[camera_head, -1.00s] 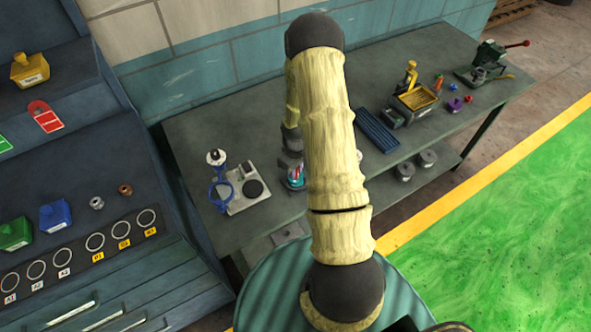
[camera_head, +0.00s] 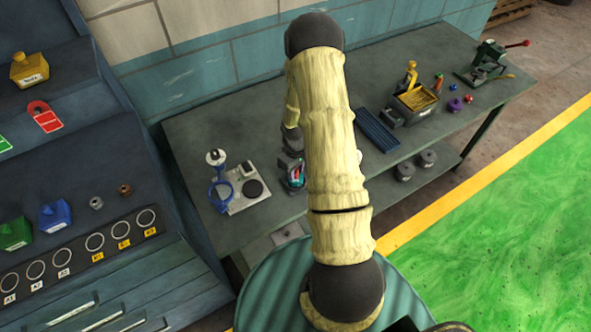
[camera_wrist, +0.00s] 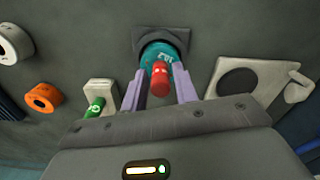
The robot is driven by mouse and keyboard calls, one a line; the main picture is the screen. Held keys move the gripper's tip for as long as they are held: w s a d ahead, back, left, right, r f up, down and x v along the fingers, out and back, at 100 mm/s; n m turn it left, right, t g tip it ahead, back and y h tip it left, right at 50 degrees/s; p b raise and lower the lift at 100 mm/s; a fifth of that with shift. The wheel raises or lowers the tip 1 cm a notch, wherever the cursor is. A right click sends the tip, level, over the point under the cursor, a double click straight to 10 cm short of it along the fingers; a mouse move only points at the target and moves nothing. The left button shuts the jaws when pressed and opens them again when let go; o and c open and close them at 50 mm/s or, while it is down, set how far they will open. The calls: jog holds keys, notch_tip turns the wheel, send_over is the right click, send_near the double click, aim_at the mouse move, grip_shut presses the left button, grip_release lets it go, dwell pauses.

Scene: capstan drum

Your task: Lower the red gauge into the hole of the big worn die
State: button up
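In the wrist view the red gauge (camera_wrist: 160,80) stands between the two pale purple fingers of my gripper (camera_wrist: 160,74), its near end toward my palm. A teal die with white marks (camera_wrist: 158,50) lies straight beyond it, on a dark square plate (camera_wrist: 148,36). Teal shows between the gauge and the fingers; whether the fingertips touch the gauge is unclear. The gauge's far end is hidden, so I cannot tell whether it is in the hole. In the head view my gripper (camera_head: 293,170) is low over the bench, with teal and red at its tips, partly behind my arm.
On the bench (camera_head: 240,120), a pale plate with a dark disc (camera_head: 249,190) and a blue stand (camera_head: 218,187) lie left of my gripper. The wrist view shows a green gauge (camera_wrist: 96,107) in a pale block, an orange ring (camera_wrist: 43,98) and a white ring (camera_wrist: 14,42).

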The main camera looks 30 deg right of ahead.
jog(key=shift+o, duration=1)
notch_tip(320, 180, up, 17)
jog(key=b, duration=0.3)
jog(key=shift+r, duration=0.2)
jog(key=shift+a, duration=0.1)
dwell(0.6)
jog(key=s+a+r+m+t, duration=0.1)
jog(key=s+a+r, duration=0.1)
jog(key=s+a, duration=0.4)
jog(key=s+a+r+m+t, duration=0.1)
jog(key=s+a+r+m, duration=0.1)
jog(key=s+a, duration=0.4)
jog(key=shift+s+a+r+t, duration=0.2)
jog(key=shift+a+r+t, duration=0.1)
jog(key=shift+a+r, duration=0.5)
